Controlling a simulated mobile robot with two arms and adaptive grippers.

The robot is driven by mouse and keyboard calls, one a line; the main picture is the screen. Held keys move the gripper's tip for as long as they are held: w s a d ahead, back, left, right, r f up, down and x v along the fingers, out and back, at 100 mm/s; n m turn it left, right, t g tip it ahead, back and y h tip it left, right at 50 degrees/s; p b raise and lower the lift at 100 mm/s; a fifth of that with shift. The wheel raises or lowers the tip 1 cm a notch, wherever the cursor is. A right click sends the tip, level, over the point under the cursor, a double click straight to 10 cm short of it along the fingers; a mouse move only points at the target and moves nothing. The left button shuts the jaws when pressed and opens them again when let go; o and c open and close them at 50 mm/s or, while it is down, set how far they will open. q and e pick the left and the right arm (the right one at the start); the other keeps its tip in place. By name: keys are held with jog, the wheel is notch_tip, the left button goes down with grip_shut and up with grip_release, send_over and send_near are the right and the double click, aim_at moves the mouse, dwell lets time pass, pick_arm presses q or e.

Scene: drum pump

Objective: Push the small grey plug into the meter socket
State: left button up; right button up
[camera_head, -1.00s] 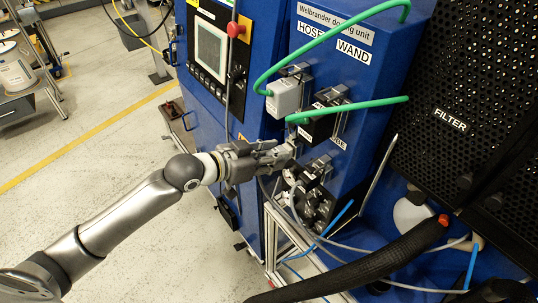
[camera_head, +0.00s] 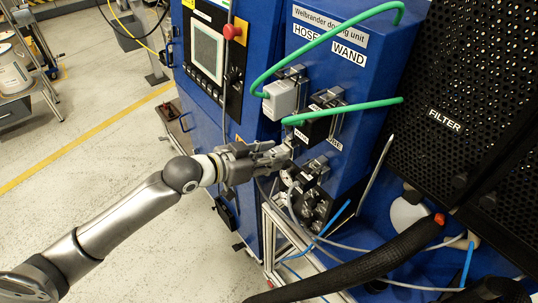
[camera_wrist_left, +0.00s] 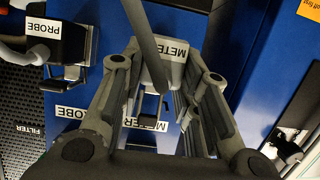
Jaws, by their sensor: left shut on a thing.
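The small grey plug (camera_wrist_left: 160,72), with a METER label, is between the fingers of my left gripper (camera_wrist_left: 163,58) in the wrist view. A grey cable crosses in front of it. In the head view my left gripper (camera_head: 280,156) is shut on the plug at the blue cabinet's front. The meter socket (camera_wrist_left: 152,105) shows only in part as a metal latch frame beside the plug, above a METER panel label (camera_wrist_left: 146,122). The fingers and plug hide the rest, so I cannot tell how deep the plug sits. My right gripper is not in view.
A PROBE connector (camera_wrist_left: 58,42) sits beside the meter position. In the head view a grey HOSE plug (camera_head: 280,100) and a black WAND plug (camera_head: 314,128) with green cables sit above my gripper. A thick black hose (camera_head: 370,268) lies at lower right.

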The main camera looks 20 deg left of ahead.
pick_arm(q)
jog(key=shift+w+d+r+p, duration=0.1)
jog(key=shift+w+d+p, duration=0.35)
jog(key=shift+w, duration=0.2)
dwell(1.0)
jog(key=o, duration=1.2)
jog(key=shift+d, duration=0.15)
jog(key=shift+p+v, duration=0.5)
jog(key=shift+v, duration=0.35)
jog(key=p+v, duration=0.3)
jog(key=v, duration=0.4)
jog(key=shift+s, duration=0.15)
jog(key=shift+a, duration=0.25)
